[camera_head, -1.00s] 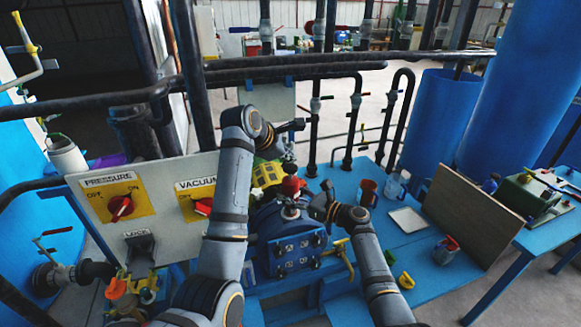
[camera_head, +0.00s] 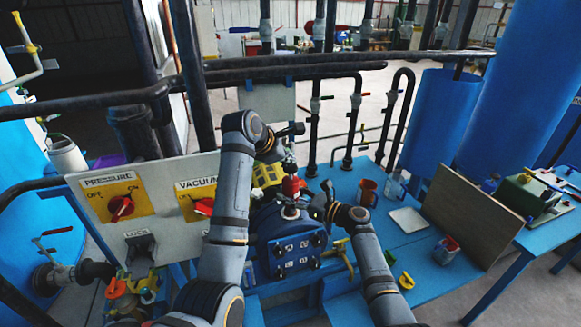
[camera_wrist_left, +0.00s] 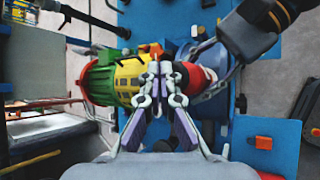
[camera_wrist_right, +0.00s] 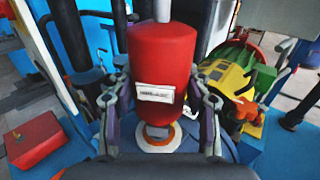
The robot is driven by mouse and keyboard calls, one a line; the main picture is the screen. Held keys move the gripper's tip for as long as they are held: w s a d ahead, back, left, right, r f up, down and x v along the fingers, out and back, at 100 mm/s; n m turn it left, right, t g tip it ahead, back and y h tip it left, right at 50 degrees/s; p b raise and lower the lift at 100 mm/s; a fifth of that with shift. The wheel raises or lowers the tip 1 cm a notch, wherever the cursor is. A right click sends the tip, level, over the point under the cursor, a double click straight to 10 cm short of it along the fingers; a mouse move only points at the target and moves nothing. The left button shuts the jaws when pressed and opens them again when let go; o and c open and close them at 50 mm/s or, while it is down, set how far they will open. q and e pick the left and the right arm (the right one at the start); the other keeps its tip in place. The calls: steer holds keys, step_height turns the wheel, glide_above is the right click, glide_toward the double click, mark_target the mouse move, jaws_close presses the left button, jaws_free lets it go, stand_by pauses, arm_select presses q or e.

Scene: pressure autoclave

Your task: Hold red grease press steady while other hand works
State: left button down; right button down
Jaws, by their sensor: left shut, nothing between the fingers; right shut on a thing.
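The red grease press (camera_head: 291,187) stands upright on the blue autoclave (camera_head: 268,226). In the right wrist view the press is a red cylinder (camera_wrist_right: 162,65) with a white label, between the fingers of my right gripper (camera_wrist_right: 160,100). That gripper is shut on it from the right side in the head view. My left gripper (camera_head: 289,160) is just above and behind the press, shut and empty. In the left wrist view its closed fingertips (camera_wrist_left: 160,72) lie in front of a yellow-green motor (camera_wrist_left: 120,80), beside the red press (camera_wrist_left: 203,79); contact cannot be told.
A panel with pressure and vacuum switches (camera_head: 124,206) stands left. The blue table (camera_head: 400,245) holds an orange mug (camera_head: 366,192), a clear jug (camera_head: 396,185), a white tray (camera_head: 408,220) and a red-topped jar (camera_head: 446,249). Dark pipes (camera_head: 300,64) cross behind the arms.

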mark_target(289, 168)
arm_select(q)
steer(key=shift+f, duration=1.25)
stand_by(0.6)
stand_by(0.3)
steer(key=shift+r, duration=1.75)
steer(key=shift+r, duration=0.1)
steer(key=shift+r, duration=2.4)
step_height(289, 168, up, 4)
steer(key=shift+f, duration=0.1)
stand_by(0.5)
